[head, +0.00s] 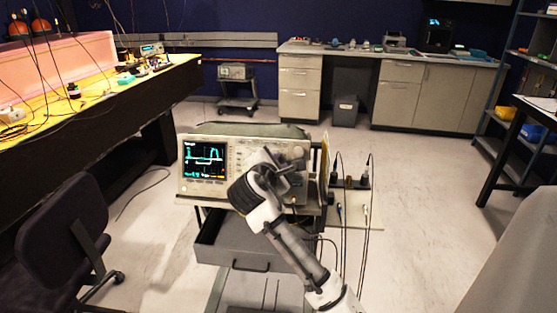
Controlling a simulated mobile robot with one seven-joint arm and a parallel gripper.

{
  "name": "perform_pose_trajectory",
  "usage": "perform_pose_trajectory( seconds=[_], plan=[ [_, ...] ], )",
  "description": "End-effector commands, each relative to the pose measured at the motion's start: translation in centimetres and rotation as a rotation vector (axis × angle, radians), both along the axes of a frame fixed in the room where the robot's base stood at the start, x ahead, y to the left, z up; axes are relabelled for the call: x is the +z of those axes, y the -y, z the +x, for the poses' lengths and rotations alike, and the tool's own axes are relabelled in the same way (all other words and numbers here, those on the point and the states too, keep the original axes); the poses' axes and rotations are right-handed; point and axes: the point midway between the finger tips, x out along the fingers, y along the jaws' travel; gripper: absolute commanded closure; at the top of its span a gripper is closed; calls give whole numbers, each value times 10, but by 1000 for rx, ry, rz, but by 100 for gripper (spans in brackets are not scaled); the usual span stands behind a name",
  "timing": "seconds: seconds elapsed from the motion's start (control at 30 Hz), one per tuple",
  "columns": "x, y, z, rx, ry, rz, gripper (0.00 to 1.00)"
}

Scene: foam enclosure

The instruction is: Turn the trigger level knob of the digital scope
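The digital scope (191,178) stands on a cart in the middle of the head view, its lit screen (204,160) on the left of its front face showing a trace. A few controls show just right of the screen. My arm reaches up from the bottom, and my gripper (290,168) is at the right part of the scope's front panel. My wrist and gripper cover much of that panel, so I cannot pick out the trigger level knob. The fingers are too small and overlapped to tell whether they are open or touching anything.
The cart has a grey drawer (243,252) under the scope. Cables hang from a side panel (362,212) at its right. A dark chair (62,225) stands at left, near a long bench (150,92). A shelf (505,85) stands at right. Floor on both sides of the cart is mostly clear.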

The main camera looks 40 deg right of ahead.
Motion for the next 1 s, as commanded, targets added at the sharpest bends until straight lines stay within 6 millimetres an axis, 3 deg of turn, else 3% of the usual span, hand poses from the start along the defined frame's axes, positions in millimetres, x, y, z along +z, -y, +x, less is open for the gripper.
perform_pose_trajectory(
  seconds=[0.33, 0.53, 1.0],
  plan=[
    [-1, 4, 3, 0, 0, 0, 78],
    [-1, 3, 3, 0, 1, 1, 100],
    [-2, 2, 3, -35, 60, 60, 100]
  ],
)
